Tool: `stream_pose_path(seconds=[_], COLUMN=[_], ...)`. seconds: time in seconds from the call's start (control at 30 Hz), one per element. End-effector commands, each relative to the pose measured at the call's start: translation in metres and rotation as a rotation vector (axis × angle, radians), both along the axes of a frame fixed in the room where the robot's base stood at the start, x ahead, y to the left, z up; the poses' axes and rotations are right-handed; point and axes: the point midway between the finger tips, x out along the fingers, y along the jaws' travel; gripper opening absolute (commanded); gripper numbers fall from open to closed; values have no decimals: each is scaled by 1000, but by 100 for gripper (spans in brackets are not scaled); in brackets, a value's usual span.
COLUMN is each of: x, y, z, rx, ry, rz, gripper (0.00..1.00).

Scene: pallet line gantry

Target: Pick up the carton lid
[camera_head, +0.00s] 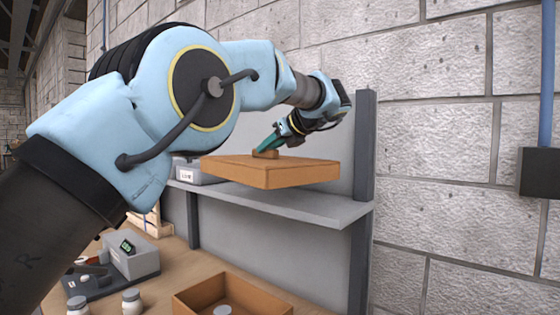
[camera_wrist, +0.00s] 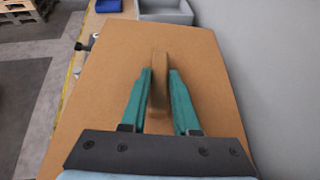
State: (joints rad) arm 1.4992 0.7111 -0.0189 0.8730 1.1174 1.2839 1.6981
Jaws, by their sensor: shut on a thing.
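The carton lid (camera_head: 268,173) is a flat brown board with a small raised grip block (camera_head: 265,153) on top. It is level, above or at the grey shelf; I cannot tell for sure whether it touches the shelf. My gripper (camera_head: 268,146) comes down from the upper right and its teal fingers are shut on the grip block. In the wrist view my gripper (camera_wrist: 158,90) has one finger on each side of the block, and the lid (camera_wrist: 205,65) fills the middle of the picture. An open brown carton (camera_head: 190,300) stands on the bench below, with a grey-topped item inside.
A grey shelf (camera_head: 310,205) with a dark upright post (camera_head: 364,150) runs along the wall. A grey labelled bin (camera_head: 190,177) is on the shelf behind the lid. White jars (camera_head: 132,301) and a grey device (camera_head: 135,260) stand on the bench at lower left.

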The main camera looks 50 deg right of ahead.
Motion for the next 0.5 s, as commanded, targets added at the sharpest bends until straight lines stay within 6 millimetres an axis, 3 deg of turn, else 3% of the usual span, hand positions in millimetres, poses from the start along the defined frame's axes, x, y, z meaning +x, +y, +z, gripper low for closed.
stream_pose_path(seconds=[0.3, 0.5], x=[5, 7], y=[76, 109], z=[-4, -2], rx=[-2, -1], ry=[0, 0], rz=[2, 2], gripper=[0, 0])
